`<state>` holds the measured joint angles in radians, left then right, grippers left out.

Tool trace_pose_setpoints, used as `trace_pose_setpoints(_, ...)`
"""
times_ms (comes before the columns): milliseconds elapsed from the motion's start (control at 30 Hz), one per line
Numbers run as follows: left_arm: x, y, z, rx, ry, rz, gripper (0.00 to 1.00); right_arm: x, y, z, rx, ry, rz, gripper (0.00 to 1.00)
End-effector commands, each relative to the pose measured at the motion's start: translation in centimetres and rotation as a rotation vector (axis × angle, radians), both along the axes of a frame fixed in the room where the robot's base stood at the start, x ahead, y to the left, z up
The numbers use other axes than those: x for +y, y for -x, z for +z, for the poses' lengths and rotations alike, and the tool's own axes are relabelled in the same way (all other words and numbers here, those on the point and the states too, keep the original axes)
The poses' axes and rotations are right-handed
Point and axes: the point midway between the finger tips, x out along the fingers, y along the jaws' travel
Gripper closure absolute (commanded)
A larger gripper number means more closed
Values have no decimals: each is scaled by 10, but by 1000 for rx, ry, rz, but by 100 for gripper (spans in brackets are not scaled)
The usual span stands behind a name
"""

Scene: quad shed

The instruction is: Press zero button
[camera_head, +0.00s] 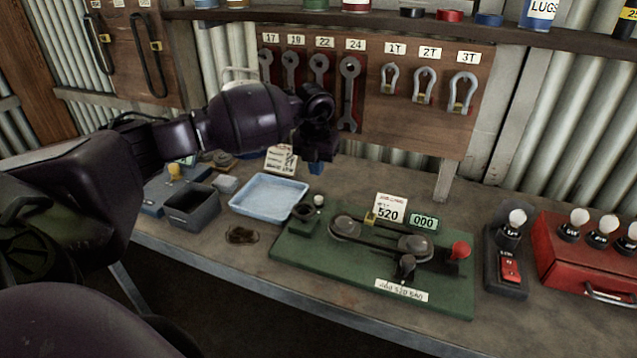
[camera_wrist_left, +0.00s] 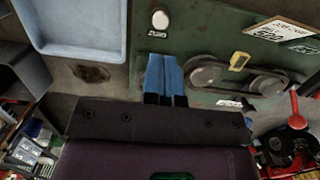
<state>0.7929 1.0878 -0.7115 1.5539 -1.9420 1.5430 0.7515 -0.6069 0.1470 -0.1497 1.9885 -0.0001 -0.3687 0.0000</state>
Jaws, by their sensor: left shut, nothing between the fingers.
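The green board (camera_head: 345,270) lies on the bench and carries a round white button (camera_head: 319,199) at its back left corner. In the left wrist view the white button (camera_wrist_left: 160,19) has a small label (camera_wrist_left: 157,34) beside it, which seems to read ZERO. My left gripper (camera_head: 316,167) is above the bench, behind and above the button in the head view. Its blue fingers (camera_wrist_left: 165,75) are shut and empty, pointing toward the button with a gap in the picture. A display (camera_head: 423,221) on the board reads 000. My right gripper is not in view.
The board also holds two pulleys with a belt (camera_head: 380,237), a 520 card (camera_head: 390,208) and a red-knobbed lever (camera_head: 460,251). A light blue tray (camera_head: 268,194) lies left of the board. A switch box (camera_head: 505,270) and red box (camera_head: 590,255) stand right.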

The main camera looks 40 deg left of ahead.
Motion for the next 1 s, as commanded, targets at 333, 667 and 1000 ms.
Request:
trace_pose_setpoints(333, -2, 3, 39, -2, 1, -1, 100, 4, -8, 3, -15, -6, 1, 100)
trace_pose_setpoints(667, -2, 4, 41, -2, 1, 0, 100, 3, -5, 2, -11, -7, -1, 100)
trace_pose_setpoints(1000, -7, 4, 38, -5, 16, -9, 100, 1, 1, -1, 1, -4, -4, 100)
